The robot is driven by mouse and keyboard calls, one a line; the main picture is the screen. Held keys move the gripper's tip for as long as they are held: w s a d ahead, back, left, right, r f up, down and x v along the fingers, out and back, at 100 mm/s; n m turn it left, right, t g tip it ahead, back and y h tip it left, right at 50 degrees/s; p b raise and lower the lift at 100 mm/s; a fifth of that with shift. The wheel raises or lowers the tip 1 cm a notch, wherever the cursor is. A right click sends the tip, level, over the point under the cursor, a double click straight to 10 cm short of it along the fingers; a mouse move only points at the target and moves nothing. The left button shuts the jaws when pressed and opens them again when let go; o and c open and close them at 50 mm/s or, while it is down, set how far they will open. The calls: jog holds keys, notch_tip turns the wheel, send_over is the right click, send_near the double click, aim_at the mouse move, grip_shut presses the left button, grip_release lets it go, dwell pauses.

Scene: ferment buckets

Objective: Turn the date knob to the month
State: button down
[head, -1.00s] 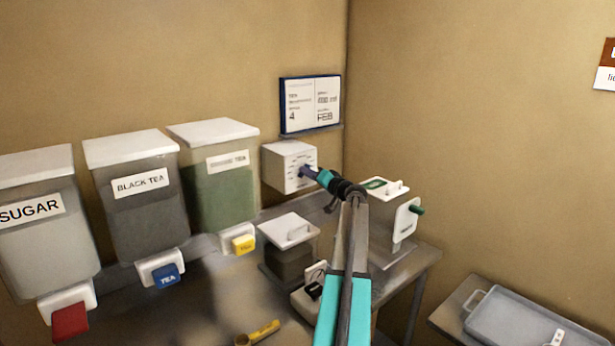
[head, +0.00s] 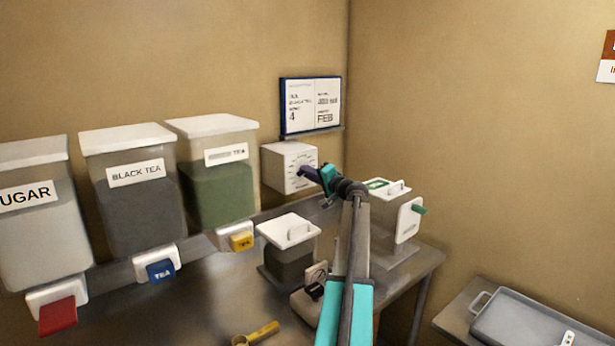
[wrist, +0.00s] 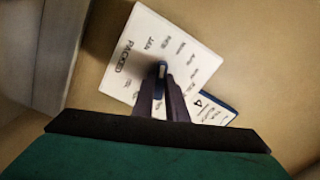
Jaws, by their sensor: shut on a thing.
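The white date box (head: 277,168) is on the back wall below the order board. Its front face shows in the wrist view (wrist: 187,38) with PACKED and month names such as JAN and FEB printed around the knob. The dark blue date knob (wrist: 161,70) has a pale line on its end and stands at the middle of that face. My gripper (head: 306,172) is shut on the knob, one finger on each side in the wrist view (wrist: 160,97). The fingers hide part of the dial, and I cannot tell which month the pale line marks.
The order board (head: 311,104) above the box shows 4 and FEB. Black tea (head: 140,215), sugar (head: 35,235) and green-filled (head: 215,195) dispensers stand left. A lidded dark container (head: 288,262) and a green-handled clear container (head: 385,222) are near my arm. A yellow scoop (head: 262,332) lies in front.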

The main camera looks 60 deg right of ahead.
jog(key=c, duration=1.8)
grip_release()
jog(key=shift+o, duration=0.2)
jog(key=shift+s, duration=0.1)
jog(key=b+v, duration=0.3)
jog(key=v, duration=1)
jog(key=shift+s+a+b, duration=0.2)
jog(key=shift+s+b, duration=0.1)
